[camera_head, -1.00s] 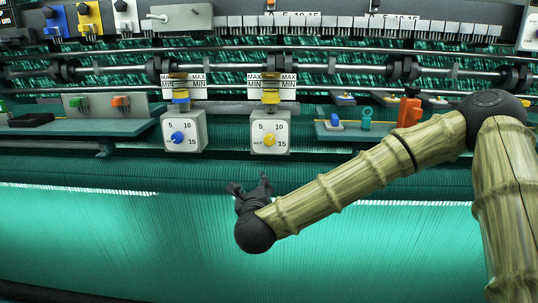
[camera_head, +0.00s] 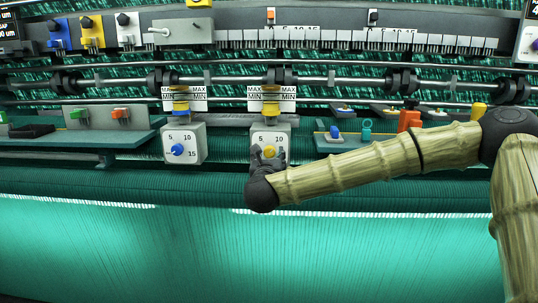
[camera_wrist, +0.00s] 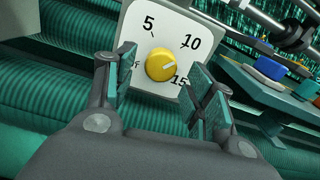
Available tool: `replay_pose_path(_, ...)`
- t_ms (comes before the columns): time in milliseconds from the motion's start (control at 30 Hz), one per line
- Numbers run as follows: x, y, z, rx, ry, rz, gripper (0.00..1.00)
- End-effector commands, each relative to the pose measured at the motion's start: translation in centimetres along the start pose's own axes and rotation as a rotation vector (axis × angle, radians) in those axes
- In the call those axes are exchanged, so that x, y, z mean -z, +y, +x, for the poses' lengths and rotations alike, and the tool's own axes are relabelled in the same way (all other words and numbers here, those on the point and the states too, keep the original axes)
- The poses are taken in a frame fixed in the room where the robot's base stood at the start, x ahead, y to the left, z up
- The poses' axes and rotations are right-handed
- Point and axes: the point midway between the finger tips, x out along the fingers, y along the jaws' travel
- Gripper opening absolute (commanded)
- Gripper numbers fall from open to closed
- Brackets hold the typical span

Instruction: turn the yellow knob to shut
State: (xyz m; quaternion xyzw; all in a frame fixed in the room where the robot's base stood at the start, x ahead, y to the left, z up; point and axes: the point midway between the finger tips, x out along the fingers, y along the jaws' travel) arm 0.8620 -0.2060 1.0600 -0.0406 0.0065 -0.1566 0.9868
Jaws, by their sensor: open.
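The yellow knob (camera_head: 269,151) sits on a white dial plate (camera_head: 257,133) on a grey box, marked 5, 10 and 15. A label at the dial's left is mostly hidden by a finger. My gripper (camera_head: 268,160) is in front of the dial. In the wrist view its open fingers (camera_wrist: 160,78) stand either side of the knob, with gaps between them and it. I cannot tell how far the tips are from the plate.
A matching box with a blue knob (camera_head: 177,150) stands to the left. A teal shelf (camera_head: 345,144) with small blue, teal and orange parts is close on the right. Rollers and a rail (camera_head: 225,81) run above. Green netting (camera_head: 200,250) spreads below.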

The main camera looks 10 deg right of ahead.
Motion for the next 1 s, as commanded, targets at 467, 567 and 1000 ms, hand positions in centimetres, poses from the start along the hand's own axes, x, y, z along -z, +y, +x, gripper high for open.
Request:
replay_pose_path(467,0.0,0.1,2.5,-0.001,0.000,-0.001,0.54)
replay_pose_path(567,0.0,0.1,2.5,-0.001,0.000,-0.001,0.54)
replay_pose_path(1000,0.0,0.0,2.5,-0.001,0.000,-0.003,0.09)
